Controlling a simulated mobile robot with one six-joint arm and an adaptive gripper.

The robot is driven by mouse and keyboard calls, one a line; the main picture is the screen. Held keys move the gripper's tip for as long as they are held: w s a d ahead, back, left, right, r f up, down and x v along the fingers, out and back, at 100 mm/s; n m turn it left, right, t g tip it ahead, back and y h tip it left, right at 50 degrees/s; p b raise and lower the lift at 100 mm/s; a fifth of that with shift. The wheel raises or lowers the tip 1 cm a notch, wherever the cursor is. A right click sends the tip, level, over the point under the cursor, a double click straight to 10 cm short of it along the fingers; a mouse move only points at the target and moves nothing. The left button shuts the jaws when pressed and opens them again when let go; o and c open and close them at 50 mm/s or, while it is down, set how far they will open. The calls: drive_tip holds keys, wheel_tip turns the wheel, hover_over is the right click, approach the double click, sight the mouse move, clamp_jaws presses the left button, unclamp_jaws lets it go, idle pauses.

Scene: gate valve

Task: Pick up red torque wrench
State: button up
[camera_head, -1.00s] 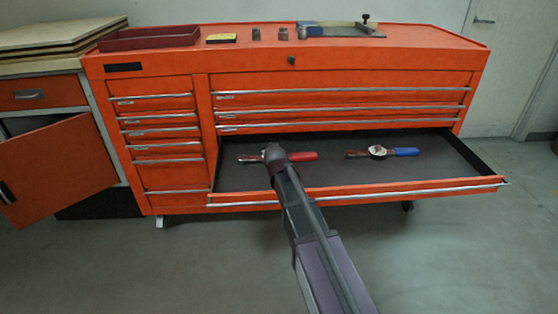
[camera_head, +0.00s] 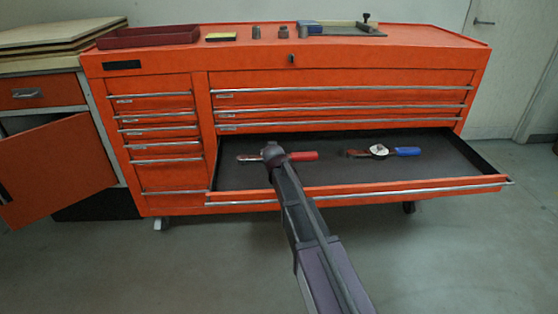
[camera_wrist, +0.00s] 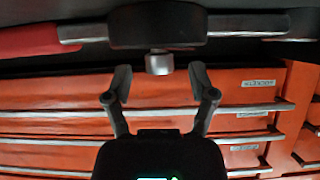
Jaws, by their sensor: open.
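The red torque wrench lies sideways in the open drawer in the head view, its red handle (camera_head: 303,156) to the right of my arm's end. Its metal end shows to the left, and the middle is hidden behind my arm. In the wrist view its dark head (camera_wrist: 157,24) spans the top centre, with the red handle at the upper left and a short metal stub pointing down. My gripper (camera_wrist: 160,79) is open and empty. Its fingertips are spread to either side below the stub, apart in the picture; I cannot tell the exact gap in depth.
A blue-handled torque wrench (camera_head: 407,151) lies to the right in the same drawer (camera_head: 450,160). The orange cabinet (camera_head: 340,75) carries a red tray (camera_head: 148,37) and small parts on top. A cabinet door (camera_head: 60,170) stands open at the left. The drawer's right part is clear.

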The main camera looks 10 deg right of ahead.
idle(0.4)
clamp_jaws()
drive_tip(key=shift+r, duration=0.15)
wheel_tip(320, 180, up, 10)
drive_tip(key=p, duration=1)
idle(0.3)
